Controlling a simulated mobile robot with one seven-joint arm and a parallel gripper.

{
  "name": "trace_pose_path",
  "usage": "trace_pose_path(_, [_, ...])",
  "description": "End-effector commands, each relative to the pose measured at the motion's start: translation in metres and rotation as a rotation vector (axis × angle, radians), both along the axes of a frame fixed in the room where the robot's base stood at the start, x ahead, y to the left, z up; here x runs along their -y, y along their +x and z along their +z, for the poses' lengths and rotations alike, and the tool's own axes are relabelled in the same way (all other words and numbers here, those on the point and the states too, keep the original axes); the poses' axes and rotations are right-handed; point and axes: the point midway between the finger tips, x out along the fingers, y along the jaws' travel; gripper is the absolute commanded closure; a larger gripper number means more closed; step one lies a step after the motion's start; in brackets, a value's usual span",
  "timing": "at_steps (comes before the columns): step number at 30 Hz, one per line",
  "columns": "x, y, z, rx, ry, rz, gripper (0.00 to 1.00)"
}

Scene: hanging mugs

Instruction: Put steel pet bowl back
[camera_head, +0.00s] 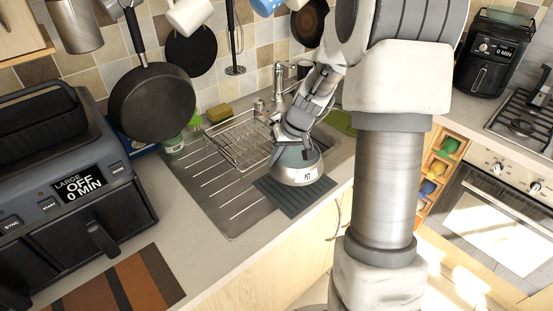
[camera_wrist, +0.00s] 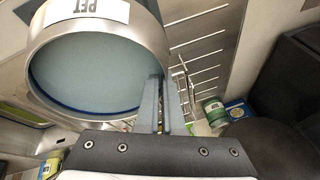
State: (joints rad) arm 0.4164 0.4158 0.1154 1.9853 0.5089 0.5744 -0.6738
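The steel pet bowl (camera_head: 291,177) is a silver bowl with a blue-grey inside and a white "PET" label. It is at the dark ribbed mat (camera_head: 322,193) beside the sink, label side towards the front; I cannot tell whether it touches the mat. My gripper (camera_head: 291,143) is at the bowl's far rim. In the wrist view the bowl (camera_wrist: 95,65) fills the upper left. There the narrow fingers of my gripper (camera_wrist: 158,100) are close together at the rim, one over the inside and one beside the outer wall. The fingertips' contact is partly hidden.
A wire dish rack (camera_head: 238,140) stands on the ribbed steel drainer (camera_head: 213,187) left of the bowl. The tap (camera_head: 281,80) is behind. A black pan (camera_head: 152,103) and mugs (camera_head: 190,14) hang above. A large air fryer (camera_head: 75,185) stands at left.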

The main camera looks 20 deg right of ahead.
Motion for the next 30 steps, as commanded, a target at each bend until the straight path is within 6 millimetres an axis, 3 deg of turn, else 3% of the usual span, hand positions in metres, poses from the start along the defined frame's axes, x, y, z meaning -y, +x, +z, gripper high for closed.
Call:
trace_pose_path(21, [0.000, 0.000, -0.070, 0.001, 0.000, -0.001, 1.00])
trace_pose_path(30, [0.000, 0.000, -0.080, 0.001, 0.000, -0.001, 1.00])
